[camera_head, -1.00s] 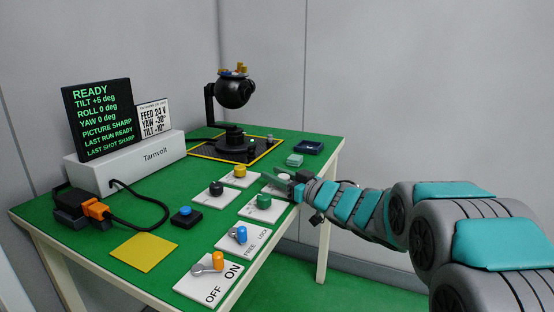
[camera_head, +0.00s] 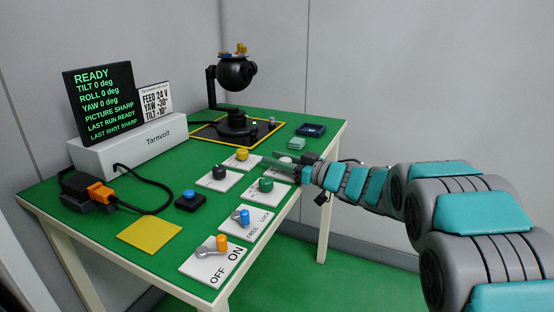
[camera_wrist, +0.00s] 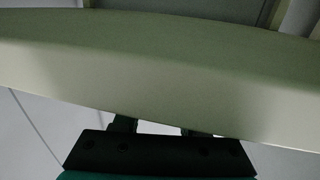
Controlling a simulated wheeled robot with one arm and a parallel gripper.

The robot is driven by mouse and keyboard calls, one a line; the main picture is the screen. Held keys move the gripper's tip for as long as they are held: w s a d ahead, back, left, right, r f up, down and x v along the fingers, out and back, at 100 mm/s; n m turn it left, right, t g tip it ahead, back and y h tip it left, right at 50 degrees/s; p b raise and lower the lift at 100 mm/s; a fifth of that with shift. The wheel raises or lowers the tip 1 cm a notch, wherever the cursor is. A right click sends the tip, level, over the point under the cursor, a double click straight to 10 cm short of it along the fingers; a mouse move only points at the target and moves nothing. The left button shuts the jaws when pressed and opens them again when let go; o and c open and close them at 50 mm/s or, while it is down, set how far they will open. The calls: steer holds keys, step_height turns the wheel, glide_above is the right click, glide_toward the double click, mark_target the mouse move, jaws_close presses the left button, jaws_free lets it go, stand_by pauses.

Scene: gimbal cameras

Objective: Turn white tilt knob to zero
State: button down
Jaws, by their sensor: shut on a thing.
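The white tilt knob (camera_head: 284,160) is on a pale plate at the right of the control rows, mostly hidden by my gripper. My gripper (camera_head: 287,166) is at the knob, coming in from the right, with its jaws shut on it. The display (camera_head: 100,101) reads TILT 0 deg, ROLL 0 deg, YAW 0 deg, PICTURE SHARP. In the wrist view the dark gripper base (camera_wrist: 160,155) shows below a pale band that hides the fingertips. The black gimbal camera (camera_head: 236,75) stands at the back of the table.
Close by are the yellow (camera_head: 242,154), black (camera_head: 219,172) and green (camera_head: 265,185) knobs. Blue (camera_head: 244,217) and orange (camera_head: 222,243) switches are nearer the front edge. A card (camera_head: 156,102) reads FEED 24 V, YAW -30°, TILT -10°.

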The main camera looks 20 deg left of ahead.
steer(key=shift+c, duration=2.3)
jaws_free()
steer(key=shift+b+v, duration=0.3)
steer(key=shift+v, duration=3.6)
